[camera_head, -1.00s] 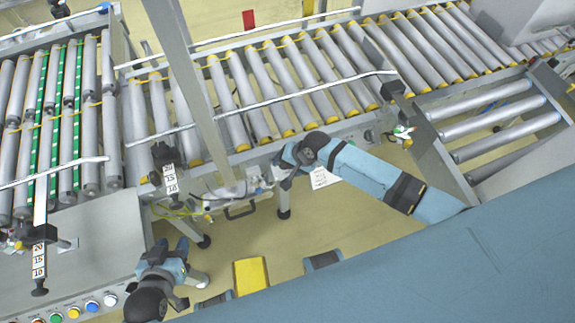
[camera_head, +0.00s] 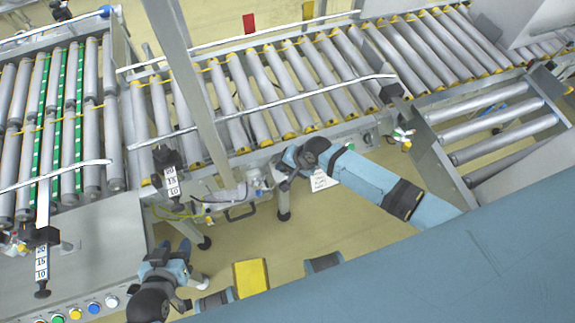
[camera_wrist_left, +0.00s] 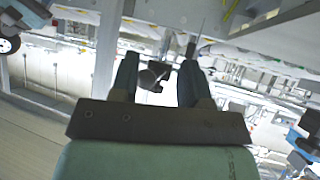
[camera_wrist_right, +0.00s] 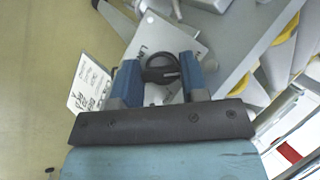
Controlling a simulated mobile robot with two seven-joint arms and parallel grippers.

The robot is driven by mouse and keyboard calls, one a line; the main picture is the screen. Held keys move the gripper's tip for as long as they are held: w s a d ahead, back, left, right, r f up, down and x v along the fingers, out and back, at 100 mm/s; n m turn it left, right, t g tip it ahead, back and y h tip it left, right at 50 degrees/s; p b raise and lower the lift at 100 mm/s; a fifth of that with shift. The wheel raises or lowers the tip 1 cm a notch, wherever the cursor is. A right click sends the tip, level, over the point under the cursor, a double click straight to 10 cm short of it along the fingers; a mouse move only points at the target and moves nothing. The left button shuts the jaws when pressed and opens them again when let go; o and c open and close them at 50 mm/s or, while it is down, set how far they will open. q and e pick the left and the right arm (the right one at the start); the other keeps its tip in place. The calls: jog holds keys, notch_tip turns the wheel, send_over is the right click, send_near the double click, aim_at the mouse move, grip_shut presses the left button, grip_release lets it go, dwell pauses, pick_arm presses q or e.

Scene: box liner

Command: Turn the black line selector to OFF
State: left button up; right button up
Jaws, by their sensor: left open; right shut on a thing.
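The black line selector (camera_wrist_right: 160,74) shows in the right wrist view as a dark knob in front of a light metal plate. My right gripper (camera_wrist_right: 160,70) is shut on it, with one blue finger on each side. In the head view my right gripper (camera_head: 285,168) is at the front side of the roller conveyor, and the selector is hidden there. The selector's pointer and OFF mark cannot be read. My left gripper (camera_head: 177,248) is open and empty, low at the left beside the control panel; its spread fingers also show in the left wrist view (camera_wrist_left: 157,78).
A white printed tag (camera_wrist_right: 90,82) hangs beside the plate. The roller conveyor (camera_head: 265,90) runs behind my right gripper. A panel with coloured buttons (camera_head: 75,313) is at the lower left.

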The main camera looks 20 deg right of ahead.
jog(key=shift+s+r+m+t+y+p, duration=0.15)
jog(key=shift+m+t+y+p, duration=0.3)
jog(key=shift+m+p, duration=0.6)
jog(key=shift+m, duration=0.35)
jog(key=shift+f+m+t+y+p, duration=0.2)
jog(key=shift+m+t+y+p, duration=0.35)
jog(key=shift+m, duration=0.45)
pick_arm(q)
jog(key=shift+s+a+r+m, duration=0.15)
jog(key=shift+a+r, duration=0.05)
jog(key=shift+r, duration=0.5)
jog(key=shift+s+a+r+m, duration=0.1)
jog(key=shift+a+r+m, duration=0.05)
jog(key=shift+r, duration=0.55)
pick_arm(e)
jog(key=shift+m+t, duration=0.8)
jog(key=shift+m, duration=0.3)
jog(key=o, duration=0.9)
jog(key=shift+c, duration=0.2)
jog(key=shift+o, duration=0.3)
pick_arm(q)
jog(key=shift+r, duration=0.1)
